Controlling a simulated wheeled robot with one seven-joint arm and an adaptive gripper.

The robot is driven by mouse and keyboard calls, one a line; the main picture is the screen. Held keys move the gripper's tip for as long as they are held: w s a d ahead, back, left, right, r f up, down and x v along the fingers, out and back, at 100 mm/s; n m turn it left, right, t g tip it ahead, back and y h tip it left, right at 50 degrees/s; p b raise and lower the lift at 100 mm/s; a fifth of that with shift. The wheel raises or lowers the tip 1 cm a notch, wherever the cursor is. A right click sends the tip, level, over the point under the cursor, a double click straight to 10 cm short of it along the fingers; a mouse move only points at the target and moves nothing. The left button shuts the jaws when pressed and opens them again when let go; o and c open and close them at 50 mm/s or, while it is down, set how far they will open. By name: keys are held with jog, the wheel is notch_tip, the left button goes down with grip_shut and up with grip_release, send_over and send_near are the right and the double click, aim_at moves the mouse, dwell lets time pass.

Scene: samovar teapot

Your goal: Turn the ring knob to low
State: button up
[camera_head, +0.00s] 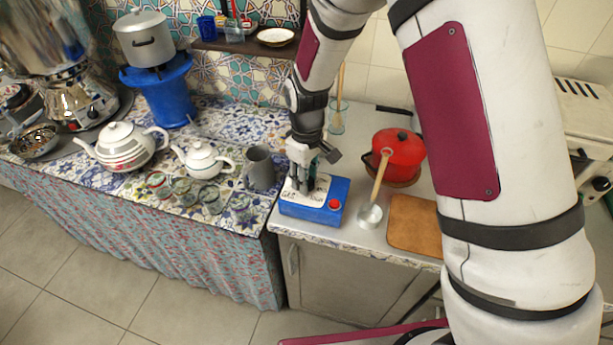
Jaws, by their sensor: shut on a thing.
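A blue box (310,213) with a pale top panel and a round red button (334,204) stands near the front edge of the grey counter. My gripper (301,187) points down onto the left part of its top panel, with its fingers close together. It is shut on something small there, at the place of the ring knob. The knob itself is hidden by the fingers, and its setting cannot be read. Small dark marks show on the panel, too small to read.
A grey mug (260,168) stands close left of the box, with small glasses and two white teapots (122,147) farther left. A ladle (371,212), a red pot (402,150) and a wooden board (414,224) are to the right.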

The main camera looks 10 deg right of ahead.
jog(key=shift+m, duration=0.3)
jog(key=m, duration=0.4)
jog(key=shift+m+p, duration=0.5)
jog(key=shift+m, duration=1.5)
jog(key=o, duration=1.2)
